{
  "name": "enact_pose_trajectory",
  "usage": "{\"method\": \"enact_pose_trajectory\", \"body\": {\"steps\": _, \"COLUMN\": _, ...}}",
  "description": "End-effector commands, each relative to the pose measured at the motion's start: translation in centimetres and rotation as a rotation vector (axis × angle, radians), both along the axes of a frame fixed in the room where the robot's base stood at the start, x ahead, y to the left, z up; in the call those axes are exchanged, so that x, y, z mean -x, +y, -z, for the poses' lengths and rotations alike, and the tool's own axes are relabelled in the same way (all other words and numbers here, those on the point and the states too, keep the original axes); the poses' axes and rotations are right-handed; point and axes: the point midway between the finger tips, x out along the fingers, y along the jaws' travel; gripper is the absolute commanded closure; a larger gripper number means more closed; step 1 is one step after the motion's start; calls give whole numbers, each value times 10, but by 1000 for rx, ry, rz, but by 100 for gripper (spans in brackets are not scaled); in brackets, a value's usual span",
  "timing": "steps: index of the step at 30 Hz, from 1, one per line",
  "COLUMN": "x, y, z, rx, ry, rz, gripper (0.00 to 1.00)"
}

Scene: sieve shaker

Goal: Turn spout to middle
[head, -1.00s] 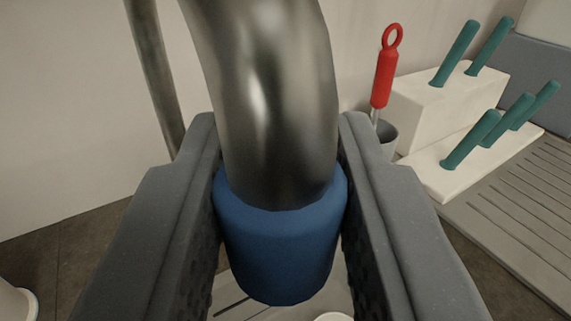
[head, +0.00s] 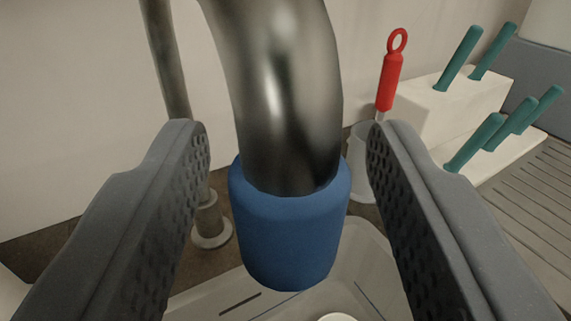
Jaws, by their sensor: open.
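The spout (head: 283,90) is a curved, shiny metal pipe that comes down from the top of the head view. It ends in a blue collar (head: 288,235). My gripper (head: 283,140) is open, with one grey finger on each side of the spout. There is a gap between the collar and the left finger, and a smaller gap on the right. The spout's end hangs over a pale basin (head: 365,255). Its upper part is out of the frame.
A thin metal pipe (head: 170,60) with a round foot stands at the left. A red-handled tool (head: 390,80) stands in a cup (head: 362,150) at the right. Beyond are a white block (head: 450,105) with teal handles and a ridged drainboard (head: 525,215).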

Motion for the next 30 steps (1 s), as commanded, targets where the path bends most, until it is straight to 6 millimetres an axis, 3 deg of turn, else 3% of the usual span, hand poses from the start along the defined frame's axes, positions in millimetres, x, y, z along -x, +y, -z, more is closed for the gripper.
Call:
{"method": "enact_pose_trajectory", "body": {"steps": 15, "x": 79, "y": 2, "z": 0, "rx": 0, "ry": -1, "rz": -1, "gripper": 54}}
{"method": "enact_pose_trajectory", "body": {"steps": 30, "x": 111, "y": 2, "z": 3, "rx": 2, "ry": -7, "rz": -1, "gripper": 54}}
